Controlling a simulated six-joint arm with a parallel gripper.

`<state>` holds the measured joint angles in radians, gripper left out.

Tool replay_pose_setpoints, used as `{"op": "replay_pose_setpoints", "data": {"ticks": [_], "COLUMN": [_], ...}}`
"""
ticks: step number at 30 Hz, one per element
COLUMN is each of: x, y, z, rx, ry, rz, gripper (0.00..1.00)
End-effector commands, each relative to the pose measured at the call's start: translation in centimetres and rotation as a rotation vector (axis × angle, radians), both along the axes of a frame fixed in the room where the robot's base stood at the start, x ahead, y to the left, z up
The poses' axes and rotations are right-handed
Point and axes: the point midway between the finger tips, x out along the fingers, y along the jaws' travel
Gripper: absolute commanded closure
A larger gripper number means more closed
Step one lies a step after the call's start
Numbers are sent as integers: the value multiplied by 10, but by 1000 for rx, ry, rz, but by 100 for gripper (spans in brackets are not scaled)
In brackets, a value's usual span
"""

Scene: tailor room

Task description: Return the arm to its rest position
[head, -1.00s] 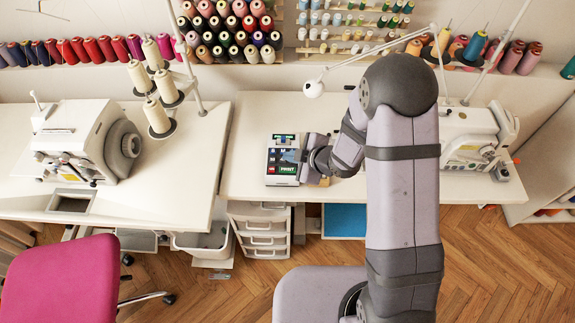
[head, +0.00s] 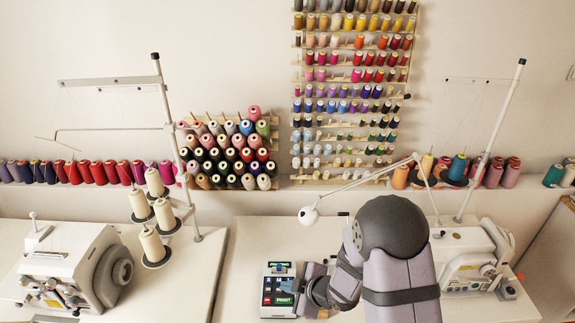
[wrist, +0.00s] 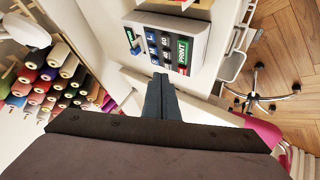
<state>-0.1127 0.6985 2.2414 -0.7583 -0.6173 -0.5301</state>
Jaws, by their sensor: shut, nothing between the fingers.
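My gripper (wrist: 160,82) shows in the wrist view with its two dark fingers together and nothing between them. Its fingertips are close to the label printer (wrist: 170,42), a white box with a dark keypad and a green PRINT key. Whether the fingers touch it cannot be told. In the head view the printer (head: 277,296) stands on the white table (head: 245,262), and my gripper (head: 300,283) is at its right side. My arm reaches in from the lower right.
A sewing machine (head: 470,262) stands right of my arm, and an overlock machine (head: 75,270) on the left table. A white lamp (head: 309,215) hangs over the table behind my arm. Thread racks (head: 350,85) cover the wall. The table left of the printer is clear.

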Motion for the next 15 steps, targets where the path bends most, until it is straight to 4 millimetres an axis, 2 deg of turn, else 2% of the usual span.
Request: {"op": "replay_pose_setpoints", "data": {"ticks": [5,8,11,12,15], "x": [-21,-51,-101,-123,-177], "y": [-37,-72,-108,-120,-144], "z": [-31,-54,-72,-74,-64], "rx": [-81,-156,-244,-280,-358], "ry": [189,354,546,623,791], "rz": [-170,-342,-543,-627,-834], "gripper": [100,100,100,100,100]}}
